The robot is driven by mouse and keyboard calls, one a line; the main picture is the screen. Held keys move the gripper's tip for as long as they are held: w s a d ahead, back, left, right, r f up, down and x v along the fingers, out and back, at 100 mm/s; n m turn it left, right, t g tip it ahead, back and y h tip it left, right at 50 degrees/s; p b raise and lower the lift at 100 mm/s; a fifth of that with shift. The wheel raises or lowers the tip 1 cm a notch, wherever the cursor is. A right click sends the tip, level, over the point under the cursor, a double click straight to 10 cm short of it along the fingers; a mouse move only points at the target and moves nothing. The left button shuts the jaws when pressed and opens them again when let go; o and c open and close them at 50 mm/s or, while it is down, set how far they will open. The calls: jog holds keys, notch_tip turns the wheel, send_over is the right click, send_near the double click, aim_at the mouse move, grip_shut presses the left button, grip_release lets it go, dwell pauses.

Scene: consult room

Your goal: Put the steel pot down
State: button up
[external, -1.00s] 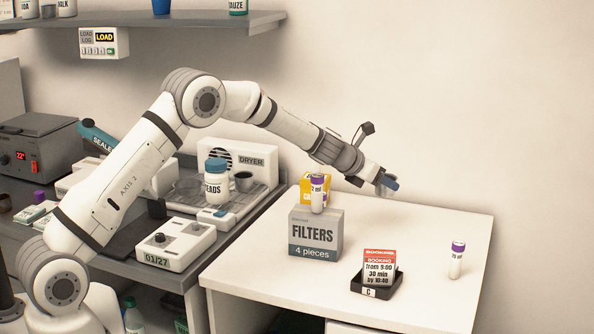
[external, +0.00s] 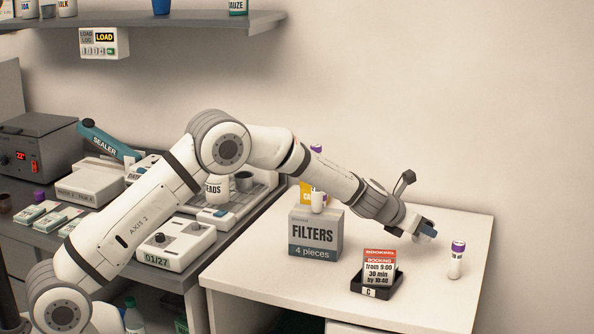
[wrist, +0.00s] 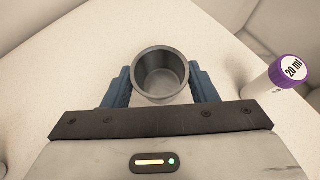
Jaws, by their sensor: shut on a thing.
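The steel pot (wrist: 161,75) is a small grey open cup, seen from above in the wrist view. My gripper (wrist: 162,88) has its blue fingers on both sides of the pot and is shut on it. The pot looks empty and upright. In the external view my gripper (external: 426,232) is over the right part of the white table (external: 440,300). There the pot is mostly hidden by the gripper, and I cannot tell how far it is above the table top.
A purple-capped 20 ml vial (external: 456,260) stands just right of my gripper, also in the wrist view (wrist: 273,82). A booking card holder (external: 376,285) stands nearer the camera. A FILTERS box (external: 315,235) with a vial on top stands left. The table's right back is clear.

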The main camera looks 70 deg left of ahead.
aim_at(414, 239)
jog(key=shift+f+b, duration=1.65)
jog(key=shift+f, duration=0.2)
jog(key=shift+f, duration=0.15)
jog(key=o, duration=1)
jog(key=shift+o, duration=0.2)
